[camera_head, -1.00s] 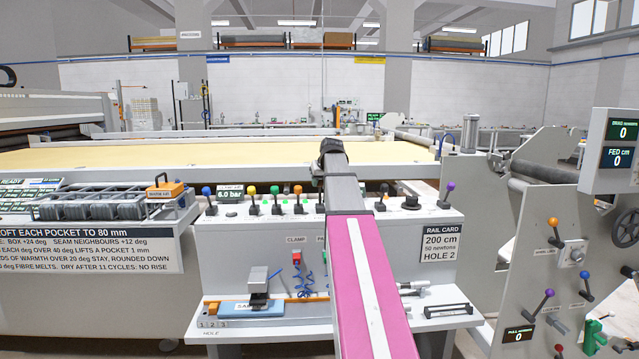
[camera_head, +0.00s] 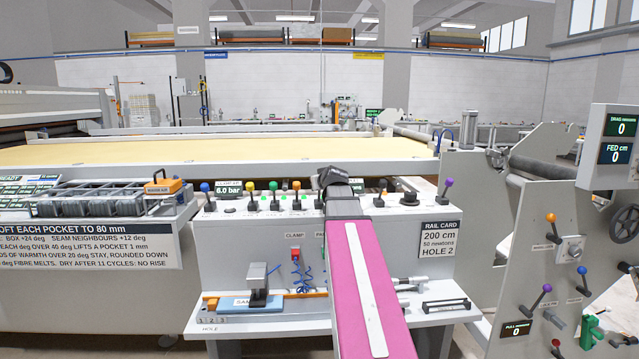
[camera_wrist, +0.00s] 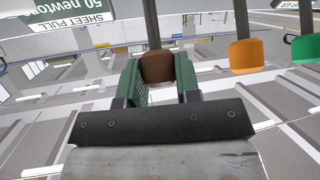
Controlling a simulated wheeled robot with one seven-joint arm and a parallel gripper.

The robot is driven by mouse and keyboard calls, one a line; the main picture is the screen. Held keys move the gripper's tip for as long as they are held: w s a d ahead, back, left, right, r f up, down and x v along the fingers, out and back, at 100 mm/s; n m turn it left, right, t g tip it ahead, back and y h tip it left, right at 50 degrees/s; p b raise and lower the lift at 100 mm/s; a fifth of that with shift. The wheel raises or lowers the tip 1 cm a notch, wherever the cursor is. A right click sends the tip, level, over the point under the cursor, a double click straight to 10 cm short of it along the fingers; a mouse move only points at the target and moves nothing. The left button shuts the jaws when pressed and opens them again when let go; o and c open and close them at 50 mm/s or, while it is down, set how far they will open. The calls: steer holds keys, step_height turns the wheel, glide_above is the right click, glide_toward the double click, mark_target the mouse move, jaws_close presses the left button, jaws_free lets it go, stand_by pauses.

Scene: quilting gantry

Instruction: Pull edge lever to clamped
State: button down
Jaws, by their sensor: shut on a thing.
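In the wrist view, my gripper (camera_wrist: 160,80) is shut on a brown knob (camera_wrist: 157,66) at the end of a dark lever rod. Its green pads stand on either side of the knob. In the head view, my arm reaches to the row of levers on the white control console (camera_head: 250,245), and its dark wrist (camera_head: 334,180) hides the gripped knob and fingers. I cannot read a label naming the edge lever or see its clamped mark.
An orange-knobbed lever (camera_wrist: 247,55) and a green-knobbed lever (camera_wrist: 306,48) stand beside the gripped one. The head view also shows blue (camera_head: 205,187), yellow (camera_head: 250,187) and purple (camera_head: 448,182) knobs. A pale fabric bed (camera_head: 230,152) lies behind the console.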

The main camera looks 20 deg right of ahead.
steer(key=shift+s+a+f, duration=0.15)
steer(key=shift+s+f, duration=0.15)
steer(key=shift+s, duration=0.05)
steer(key=c, duration=0.8)
jaws_free()
steer(key=shift+r, duration=0.1)
steer(key=v, duration=1)
steer(key=shift+s+r, duration=0.15)
steer(key=shift+s, duration=0.2)
